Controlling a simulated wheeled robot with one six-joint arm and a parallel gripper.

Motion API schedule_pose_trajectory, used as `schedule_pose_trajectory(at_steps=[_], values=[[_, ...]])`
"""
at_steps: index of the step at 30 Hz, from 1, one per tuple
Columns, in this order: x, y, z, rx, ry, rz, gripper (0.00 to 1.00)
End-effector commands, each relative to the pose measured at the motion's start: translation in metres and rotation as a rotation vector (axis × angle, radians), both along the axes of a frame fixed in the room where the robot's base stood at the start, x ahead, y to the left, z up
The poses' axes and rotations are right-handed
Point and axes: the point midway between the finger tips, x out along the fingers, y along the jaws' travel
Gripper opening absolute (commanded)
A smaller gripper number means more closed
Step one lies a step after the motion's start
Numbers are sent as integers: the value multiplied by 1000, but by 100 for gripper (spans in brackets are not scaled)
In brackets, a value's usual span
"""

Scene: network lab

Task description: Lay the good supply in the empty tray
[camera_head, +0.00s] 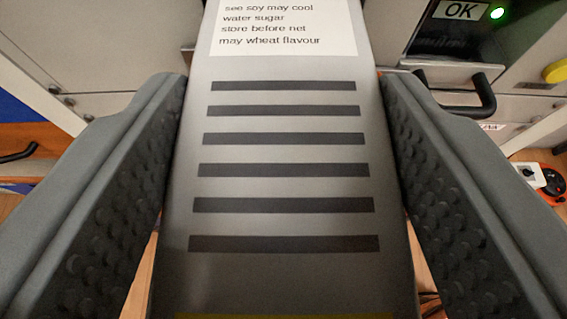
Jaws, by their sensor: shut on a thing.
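A grey box-shaped unit (285,175), which looks like a power supply, fills the middle of the view. It has several dark slots across its face and a white printed label (285,28) at its far end. A yellow strip shows at its near edge. My gripper (283,100) has its two dark studded fingers on either side of the unit and is shut on it. The unit's far end is cut off by the top of the view. No empty tray can be made out.
Behind the unit is a light-coloured rack front. At the upper right, a dark bay has an OK sign (460,11), a lit green lamp (497,13) and a black handle (484,96). A yellow knob (556,71) and an orange-and-black item (553,184) are at the right.

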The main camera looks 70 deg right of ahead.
Motion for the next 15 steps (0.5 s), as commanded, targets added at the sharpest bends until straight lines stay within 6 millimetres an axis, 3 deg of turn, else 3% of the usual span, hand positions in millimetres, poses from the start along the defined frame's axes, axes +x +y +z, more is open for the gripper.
schedule_pose_trajectory(at_steps=[6, 15], values=[[0, -3, -23, 0, -1, 0, 0], [1, -3, -25, 0, -2, 0, 0]])
